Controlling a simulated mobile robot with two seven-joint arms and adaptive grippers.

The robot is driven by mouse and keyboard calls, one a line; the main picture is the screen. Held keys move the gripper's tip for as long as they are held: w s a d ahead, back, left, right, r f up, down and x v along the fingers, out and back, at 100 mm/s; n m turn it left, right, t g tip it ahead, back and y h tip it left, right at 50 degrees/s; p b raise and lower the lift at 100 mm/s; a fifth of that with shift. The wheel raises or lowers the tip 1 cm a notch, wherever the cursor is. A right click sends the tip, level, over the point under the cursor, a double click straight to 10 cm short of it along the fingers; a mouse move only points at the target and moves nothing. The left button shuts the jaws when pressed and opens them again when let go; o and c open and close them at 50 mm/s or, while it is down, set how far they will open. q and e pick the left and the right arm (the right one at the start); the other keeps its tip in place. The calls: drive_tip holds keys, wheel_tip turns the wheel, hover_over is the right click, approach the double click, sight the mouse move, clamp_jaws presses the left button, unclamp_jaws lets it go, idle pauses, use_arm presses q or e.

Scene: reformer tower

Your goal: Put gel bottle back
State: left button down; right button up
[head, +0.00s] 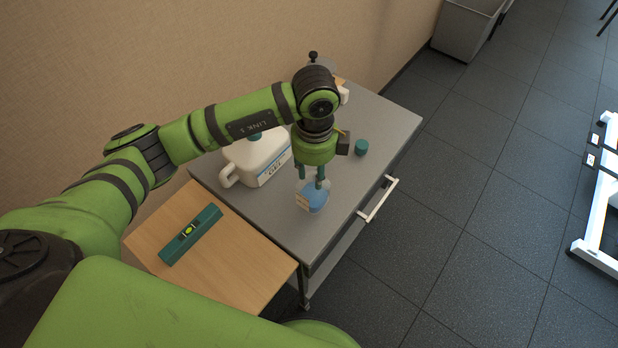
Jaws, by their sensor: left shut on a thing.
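A clear container (314,198) with blue contents and a small pale label is at the front part of the grey cart top. My left gripper (311,181) points down from above and is shut on this container, one finger on each side near its upper part. I cannot tell whether its base touches the cart top. A white jug-like bottle (254,160) with a handle, a blue-striped label and a dark green cap stands left of the gripper; its lettering is too small to read surely. My right gripper is not in view.
The grey cart top (372,120) has free room at the right. A round green cap-like thing (361,147) is there. A wooden board (233,262) at the left carries a green spirit level (190,235). My arm hides things at the back.

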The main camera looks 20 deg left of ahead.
sight(309, 184)
use_arm(q)
drive_tip(key=shift+s+a+f, duration=0.3)
drive_tip(key=shift+s+f, duration=0.05)
drive_tip(key=shift+s, duration=0.1)
wheel_tip(309, 184, down, 3)
drive_tip(key=shift+f+p, duration=0.1)
drive_tip(key=shift+p, duration=0.7)
drive_tip(key=shift+f, duration=0.55)
drive_tip(key=c, duration=0.9)
unclamp_jaws()
